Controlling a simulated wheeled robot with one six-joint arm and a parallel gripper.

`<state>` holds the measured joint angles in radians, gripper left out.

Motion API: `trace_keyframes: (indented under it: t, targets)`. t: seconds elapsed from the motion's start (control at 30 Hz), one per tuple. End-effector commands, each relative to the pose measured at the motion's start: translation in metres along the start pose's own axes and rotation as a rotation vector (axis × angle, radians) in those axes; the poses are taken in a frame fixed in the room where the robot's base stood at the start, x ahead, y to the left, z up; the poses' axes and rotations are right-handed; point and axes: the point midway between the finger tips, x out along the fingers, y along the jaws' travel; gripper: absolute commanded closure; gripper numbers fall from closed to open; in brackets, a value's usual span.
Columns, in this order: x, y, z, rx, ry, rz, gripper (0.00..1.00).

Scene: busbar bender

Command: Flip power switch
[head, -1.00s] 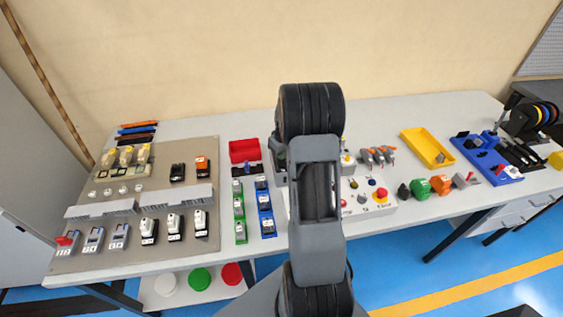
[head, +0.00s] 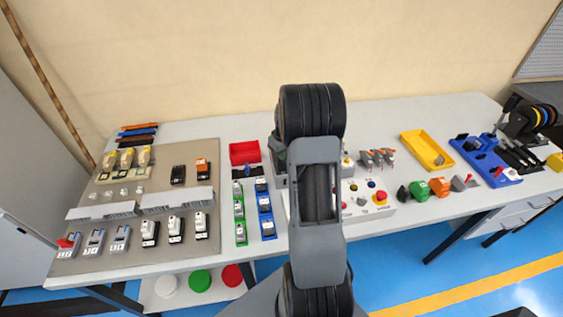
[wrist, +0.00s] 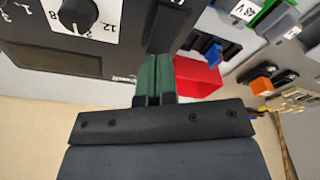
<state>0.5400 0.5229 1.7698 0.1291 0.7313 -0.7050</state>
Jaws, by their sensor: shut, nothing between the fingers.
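In the wrist view, my gripper (wrist: 160,62) is shut and empty, its green fingers held together. They point at the lower edge of a dark machine front (wrist: 95,50). A black block (wrist: 166,27) stands out from that front just beyond the fingertips; I cannot tell whether the fingers touch it. A black rotary knob (wrist: 78,14) on a white numbered dial sits to the left. I cannot make out for certain which part is the power switch. In the head view, my arm hides the gripper and most of the machine (head: 280,158).
A red bin (wrist: 200,76) is close to the right of my fingers; it also shows in the head view (head: 243,152). A grey component board (head: 165,245) fills the table's left. A white button box (head: 372,212), yellow tray (head: 427,150) and blue fixture (head: 485,160) stand right.

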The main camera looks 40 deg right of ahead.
Motion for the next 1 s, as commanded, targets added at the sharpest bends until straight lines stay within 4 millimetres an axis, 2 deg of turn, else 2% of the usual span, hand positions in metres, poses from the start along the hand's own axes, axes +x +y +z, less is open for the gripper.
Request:
trace_keyframes:
  t: [0.03, 0.5, 1.0]
  targets:
    - [-0.008, 0.0, -0.001, 0.0, 0.001, 0.001, 1.0]
    - [-0.045, 0.0, -0.007, 0.0, 0.001, 0.001, 1.0]
    - [-0.047, 0.0, -0.007, 0.0, 0.001, 0.001, 1.0]
